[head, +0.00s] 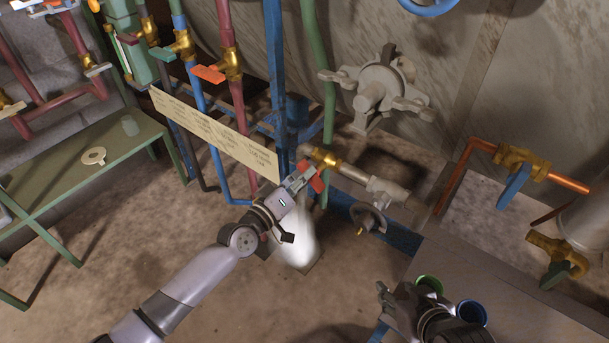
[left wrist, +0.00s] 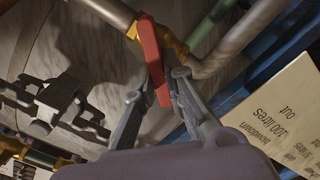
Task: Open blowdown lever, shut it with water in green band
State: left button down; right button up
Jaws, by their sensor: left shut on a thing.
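The red blowdown lever (head: 317,183) sits on a brass valve (head: 325,158) in a low pipe at the foot of the blue post. It also shows in the left wrist view (left wrist: 153,55), angled across the pipe. My left gripper (head: 300,179) is shut on this lever, with a finger on each side of it (left wrist: 158,88). A white plume (head: 299,238) shows just below the gripper, over the floor. My right gripper (head: 396,296) is low at the right, away from the valve; its finger opening is unclear. I cannot make out a water level or green band.
A long cream sign (head: 210,131) hangs left of the post; its text in the wrist view (left wrist: 285,120) mentions blowdown and 100 litres. A clamped hatch (head: 375,90) is on the vessel. A green bench (head: 75,190) stands left, and blue and green cups (head: 472,313) lie near my right gripper.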

pick_arm(q)
jog(key=c, duration=1.7)
grip_release()
jog(key=shift+o, duration=0.2)
jog(key=shift+a, duration=0.1)
jog(key=v, duration=1.2)
